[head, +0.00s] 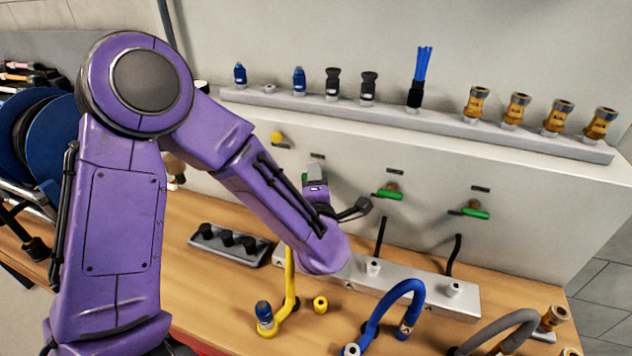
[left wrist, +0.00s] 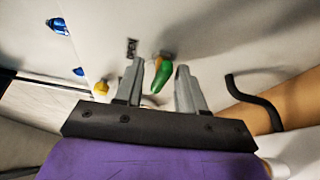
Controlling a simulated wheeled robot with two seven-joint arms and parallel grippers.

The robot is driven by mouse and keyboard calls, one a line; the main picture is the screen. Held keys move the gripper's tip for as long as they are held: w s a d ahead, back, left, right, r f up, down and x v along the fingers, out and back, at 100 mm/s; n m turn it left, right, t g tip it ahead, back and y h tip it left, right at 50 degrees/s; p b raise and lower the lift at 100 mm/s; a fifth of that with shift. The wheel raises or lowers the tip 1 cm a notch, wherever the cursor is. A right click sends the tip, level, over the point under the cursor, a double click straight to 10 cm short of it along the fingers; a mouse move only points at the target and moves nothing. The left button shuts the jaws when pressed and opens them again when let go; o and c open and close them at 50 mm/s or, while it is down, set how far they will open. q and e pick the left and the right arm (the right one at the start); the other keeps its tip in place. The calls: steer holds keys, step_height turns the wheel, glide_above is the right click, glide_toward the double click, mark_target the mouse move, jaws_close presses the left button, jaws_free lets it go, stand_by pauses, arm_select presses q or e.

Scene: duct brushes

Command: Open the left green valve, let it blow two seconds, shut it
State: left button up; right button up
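My left gripper (head: 315,173) reaches to the panel at the leftmost green valve (head: 305,177), which it mostly hides in the head view. In the left wrist view the gripper (left wrist: 160,72) is open, with its two grey fingers apart. The green valve handle (left wrist: 162,76) shows between the fingertips, with a gap visible on both sides. Two more green valves sit to the right, a middle one (head: 389,194) and a right one (head: 475,212), their handles lying roughly sideways. My right gripper is not in view.
A yellow knob (head: 277,137) sits on the panel left of the valve. A ledge (head: 440,125) above holds blue, black and brass fittings. Below, a grey block (head: 413,287), a blue hose (head: 396,294) and a yellow hose (head: 290,285) lie on the wooden bench.

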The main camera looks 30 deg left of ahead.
arm_select(q)
steer(key=p+v, duration=0.5)
steer(key=v, duration=0.5)
steer(key=shift+s+p, duration=0.2)
steer(key=shift+p, duration=0.1)
steer(key=shift+d, duration=0.1)
